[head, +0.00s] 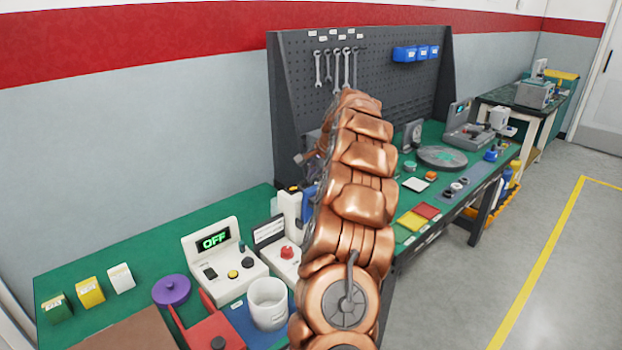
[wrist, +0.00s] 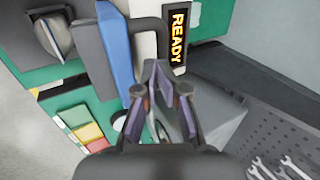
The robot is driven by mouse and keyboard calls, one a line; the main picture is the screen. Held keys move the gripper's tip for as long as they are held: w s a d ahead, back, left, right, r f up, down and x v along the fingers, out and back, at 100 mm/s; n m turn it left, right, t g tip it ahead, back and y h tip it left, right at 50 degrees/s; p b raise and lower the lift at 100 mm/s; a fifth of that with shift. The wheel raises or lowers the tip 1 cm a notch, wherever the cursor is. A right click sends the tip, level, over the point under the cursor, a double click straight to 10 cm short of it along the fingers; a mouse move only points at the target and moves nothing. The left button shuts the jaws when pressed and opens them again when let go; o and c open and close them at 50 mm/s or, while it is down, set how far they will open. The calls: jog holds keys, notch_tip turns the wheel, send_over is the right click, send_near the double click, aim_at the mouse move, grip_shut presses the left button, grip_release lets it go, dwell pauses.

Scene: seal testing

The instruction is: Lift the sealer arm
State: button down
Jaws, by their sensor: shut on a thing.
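The sealer shows in the wrist view as a body with a lit READY display (wrist: 179,38). Beside it are a long blue part (wrist: 117,48) and a dark bent handle (wrist: 150,24); I take the handle as the sealer arm's. My gripper (wrist: 163,78) is at the handle's lower end with its fingers closed in on it. The exact contact is hidden by the fingers. In the head view my copper arm covers most of the sealer; only a blue part (head: 309,199) shows at its left. I cannot tell how far the sealer arm is raised.
A pegboard (head: 400,90) with wrenches and blue bins stands behind the bench. A tester with an OFF display (head: 213,241), a white mug (head: 268,303) and a purple disc (head: 171,290) are at left. A round grey plate (head: 442,157) lies beyond. The floor at right is clear.

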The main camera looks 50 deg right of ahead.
jog(key=v, duration=1)
